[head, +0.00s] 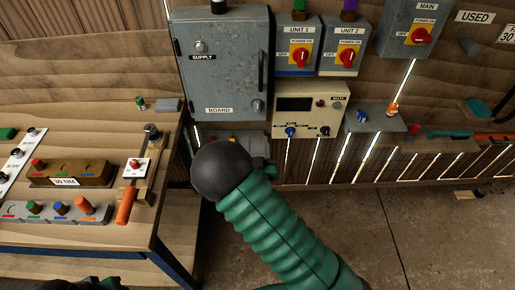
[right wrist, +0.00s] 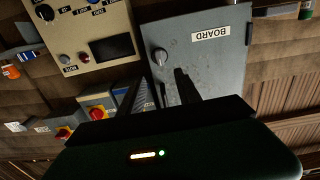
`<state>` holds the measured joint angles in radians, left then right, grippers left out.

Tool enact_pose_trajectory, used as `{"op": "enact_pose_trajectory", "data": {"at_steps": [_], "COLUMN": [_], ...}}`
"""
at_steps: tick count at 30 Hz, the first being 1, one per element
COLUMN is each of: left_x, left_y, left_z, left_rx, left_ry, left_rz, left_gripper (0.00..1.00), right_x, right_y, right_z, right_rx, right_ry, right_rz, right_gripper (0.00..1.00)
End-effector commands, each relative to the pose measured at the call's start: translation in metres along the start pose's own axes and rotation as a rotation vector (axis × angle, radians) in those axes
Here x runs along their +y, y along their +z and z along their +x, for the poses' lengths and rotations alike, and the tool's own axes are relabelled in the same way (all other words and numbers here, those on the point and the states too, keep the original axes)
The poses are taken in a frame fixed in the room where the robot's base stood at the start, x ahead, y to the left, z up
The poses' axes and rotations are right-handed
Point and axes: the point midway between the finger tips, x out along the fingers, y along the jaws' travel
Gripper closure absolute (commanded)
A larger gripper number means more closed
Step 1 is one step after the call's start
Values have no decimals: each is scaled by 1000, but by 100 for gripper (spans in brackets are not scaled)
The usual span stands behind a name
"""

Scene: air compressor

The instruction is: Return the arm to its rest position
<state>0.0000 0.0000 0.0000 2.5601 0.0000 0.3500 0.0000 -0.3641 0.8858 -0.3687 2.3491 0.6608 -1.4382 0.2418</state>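My right arm, with a green ribbed sleeve and a black rounded end, reaches up from the bottom of the head view in front of the cabinet and panels. That black end hides most of my right gripper in the head view. In the right wrist view my right gripper (right wrist: 163,76) has its two dark fingers apart, with nothing between them. Beyond the fingers is the grey cabinet marked BOARD (right wrist: 205,55), upside down; it also shows in the head view (head: 225,70). I cannot make out my left gripper.
A beige control box (head: 310,108) and red-knobbed switch boxes (head: 300,42) hang right of the cabinet. A wooden workbench (head: 60,245) with small parts and an orange-handled tool (head: 126,205) stands at the left. The floor (head: 430,235) at the lower right is clear.

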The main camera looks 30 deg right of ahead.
Motion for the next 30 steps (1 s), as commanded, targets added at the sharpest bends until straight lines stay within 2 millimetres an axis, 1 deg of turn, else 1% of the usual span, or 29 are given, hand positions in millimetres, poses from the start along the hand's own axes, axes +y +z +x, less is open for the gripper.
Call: {"op": "enact_pose_trajectory", "data": {"at_steps": [1,3,5,18,20,23,25,26,27,29,30], "left_x": [0,0,0,0,0,0,0,0,0,0,0], "left_y": [0,0,0,0,0,0,0,0,0,0,0], "left_z": [2,2,2,2,1,1,1,1,1,1,1], "left_rx": [0,0,0,0,0,0,0,0,0,0,0], "left_ry": [0,0,0,0,0,0,0,0,0,0,0], "left_rz": [0,0,0,0,0,0,0,0,0,0,0], "left_gripper": [62,62,62,62,62,62,62,62,62,62,62], "right_x": [0,0,0,0,0,-8,-22,-30,-40,-51,-55], "right_y": [1,1,0,0,4,24,41,47,53,58,58], "right_z": [-7,-13,-15,-15,-15,-18,-31,-41,-57,-87,-110], "right_rx": [0,-1,0,-5,-41,-213,-401,-491,-608,-771,-870], "right_ry": [0,0,0,1,2,-14,-59,-89,-137,-217,-273], "right_rz": [0,0,0,2,14,56,84,87,83,50,12], "right_gripper": [60,60,60,60,60,60,60,60,60,60,60]}}
